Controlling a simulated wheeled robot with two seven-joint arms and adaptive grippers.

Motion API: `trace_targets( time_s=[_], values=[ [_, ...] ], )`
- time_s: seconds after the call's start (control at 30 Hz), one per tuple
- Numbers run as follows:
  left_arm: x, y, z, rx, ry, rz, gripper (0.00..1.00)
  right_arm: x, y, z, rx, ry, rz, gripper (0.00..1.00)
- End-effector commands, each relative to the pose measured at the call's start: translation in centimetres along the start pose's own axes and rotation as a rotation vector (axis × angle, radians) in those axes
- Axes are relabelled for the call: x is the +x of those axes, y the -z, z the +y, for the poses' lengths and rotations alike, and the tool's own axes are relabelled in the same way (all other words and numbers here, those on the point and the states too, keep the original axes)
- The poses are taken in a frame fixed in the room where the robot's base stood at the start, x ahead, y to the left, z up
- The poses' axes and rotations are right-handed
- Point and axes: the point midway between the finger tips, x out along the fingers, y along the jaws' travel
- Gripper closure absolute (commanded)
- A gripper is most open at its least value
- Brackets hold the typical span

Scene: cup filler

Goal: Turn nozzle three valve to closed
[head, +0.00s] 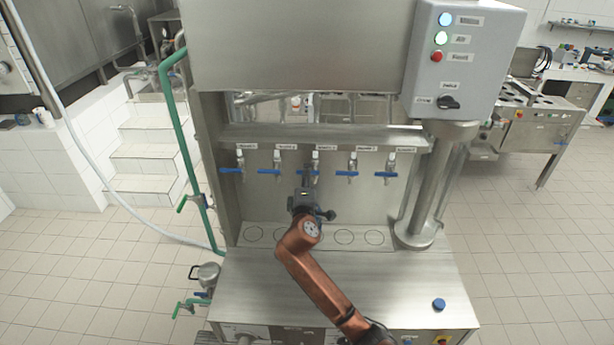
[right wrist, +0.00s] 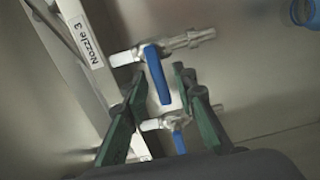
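The nozzle three valve is the middle one of the row under the steel shelf; its blue lever (head: 316,172) is partly covered by my right gripper (head: 306,186) in the head view. In the right wrist view the blue lever (right wrist: 155,70) sits beside the "Nozzle 3" label (right wrist: 82,40) and points across its metal nozzle. My right gripper (right wrist: 160,84) is open, its green fingers on either side of the lever's free end. I see no clear contact. My left gripper is not in view.
A neighbouring valve with a blue lever (right wrist: 179,143) lies close below in the wrist view. Other blue-levered valves (head: 268,171) flank the middle one. A control box (head: 462,60) hangs at upper right. A blue cap (head: 438,304) lies on the counter (head: 400,275).

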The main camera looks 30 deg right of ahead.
Motion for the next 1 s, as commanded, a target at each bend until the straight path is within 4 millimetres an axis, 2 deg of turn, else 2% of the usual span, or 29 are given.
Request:
trace_targets(
  time_s=[0.37, 0.47, 0.8, 1.0],
  values=[
    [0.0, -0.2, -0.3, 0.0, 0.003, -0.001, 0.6, -0.6, 0.1, 0.1, 0.0, -0.002, 0.002, 0.72],
    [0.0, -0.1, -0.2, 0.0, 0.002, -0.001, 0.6, -1.9, 0.1, 0.0, 0.001, -0.002, 0.004, 0.72],
    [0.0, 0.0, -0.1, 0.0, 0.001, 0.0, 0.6, -8.8, 0.1, 0.0, 0.002, 0.0, 0.003, 0.72],
    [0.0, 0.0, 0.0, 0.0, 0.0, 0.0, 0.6, -11.3, 0.0, 0.0, 0.001, 0.0, 0.001, 0.72]
  ],
)
